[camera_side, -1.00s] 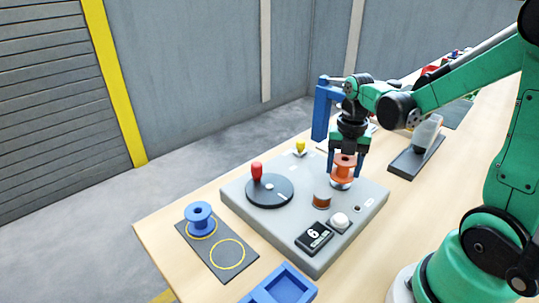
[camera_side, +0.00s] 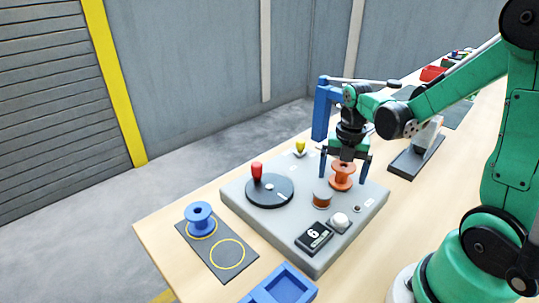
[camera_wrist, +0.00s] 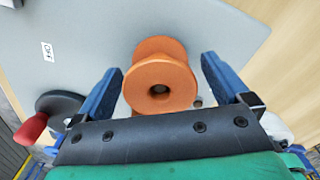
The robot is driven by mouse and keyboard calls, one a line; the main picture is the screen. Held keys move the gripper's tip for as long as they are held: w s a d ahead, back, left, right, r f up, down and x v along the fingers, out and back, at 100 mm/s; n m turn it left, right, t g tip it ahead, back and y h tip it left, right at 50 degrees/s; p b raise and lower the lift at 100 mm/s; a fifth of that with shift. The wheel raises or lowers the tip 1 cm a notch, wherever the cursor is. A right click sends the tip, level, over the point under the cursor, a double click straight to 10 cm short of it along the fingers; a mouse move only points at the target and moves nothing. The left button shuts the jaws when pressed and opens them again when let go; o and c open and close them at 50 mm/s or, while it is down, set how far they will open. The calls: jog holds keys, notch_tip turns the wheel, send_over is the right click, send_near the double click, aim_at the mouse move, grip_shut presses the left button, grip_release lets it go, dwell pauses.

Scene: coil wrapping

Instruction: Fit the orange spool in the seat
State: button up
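The orange spool (camera_side: 342,177) stands upright on the grey machine base, at its far right part. The seat itself is hidden under the spool. My gripper (camera_side: 346,168) is just above and around the spool with its blue fingers spread. In the wrist view the orange spool (camera_wrist: 160,82) lies between the two fingers of my gripper (camera_wrist: 160,78), with a clear gap on each side. The gripper is open and holds nothing.
A blue spool (camera_side: 199,218) stands on a dark mat at left. A blue tray (camera_side: 279,287) is in front.

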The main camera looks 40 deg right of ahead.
aim_at(343, 168)
jog(key=shift+r, duration=2.8)
jog(key=a+r+m+t, duration=0.3)
jog(key=a+m+t, duration=0.4)
jog(key=m, duration=1.7)
jog(key=a, duration=0.5)
jog(key=shift+w, duration=0.1)
